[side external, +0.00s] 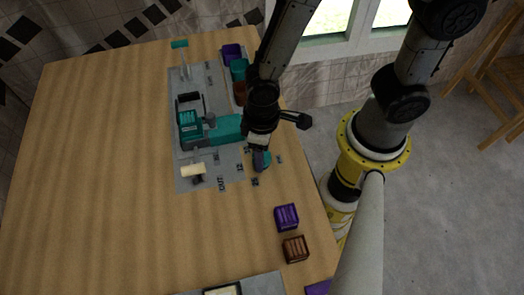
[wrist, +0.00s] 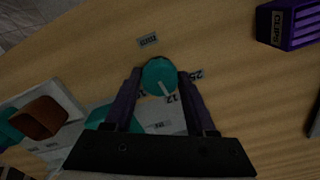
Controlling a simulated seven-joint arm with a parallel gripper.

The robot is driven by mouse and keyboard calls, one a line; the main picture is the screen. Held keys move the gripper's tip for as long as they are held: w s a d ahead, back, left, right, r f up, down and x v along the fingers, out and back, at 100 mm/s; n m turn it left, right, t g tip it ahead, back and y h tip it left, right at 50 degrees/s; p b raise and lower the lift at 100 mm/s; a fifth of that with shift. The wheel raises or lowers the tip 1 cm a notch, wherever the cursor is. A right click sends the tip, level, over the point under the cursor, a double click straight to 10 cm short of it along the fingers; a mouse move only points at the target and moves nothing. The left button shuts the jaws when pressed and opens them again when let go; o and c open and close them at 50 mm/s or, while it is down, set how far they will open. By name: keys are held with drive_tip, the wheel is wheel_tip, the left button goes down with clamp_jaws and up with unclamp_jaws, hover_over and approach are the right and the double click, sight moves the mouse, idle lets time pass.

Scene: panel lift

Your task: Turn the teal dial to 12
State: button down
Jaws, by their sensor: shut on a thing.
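The teal dial (wrist: 158,72) sits between the two fingers of my gripper (wrist: 160,78) in the wrist view. The fingers are shut on its sides. A white pointer line on the dial runs toward the lower right, close to the "12" label (wrist: 171,99). A "25" label (wrist: 195,75) lies right of the dial. Another label at the lower left is partly hidden by a finger. In the side view the teal dial (side external: 264,160) shows just below my gripper (side external: 260,152), at the right edge of the grey panel (side external: 225,172).
The panel carries a teal machine (side external: 190,128) and a cream-topped lever (side external: 192,170). Purple, teal and brown blocks stand behind my gripper. A purple crate (side external: 286,217), also in the wrist view (wrist: 290,22), and a brown crate (side external: 296,249) stand toward the front. The table's left side is clear.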

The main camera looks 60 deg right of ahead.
drive_tip(key=shift+m, duration=0.6)
drive_tip(key=shift+c, duration=1.2)
unclamp_jaws()
drive_tip(key=shift+r, duration=0.1)
wheel_tip(320, 180, up, 14)
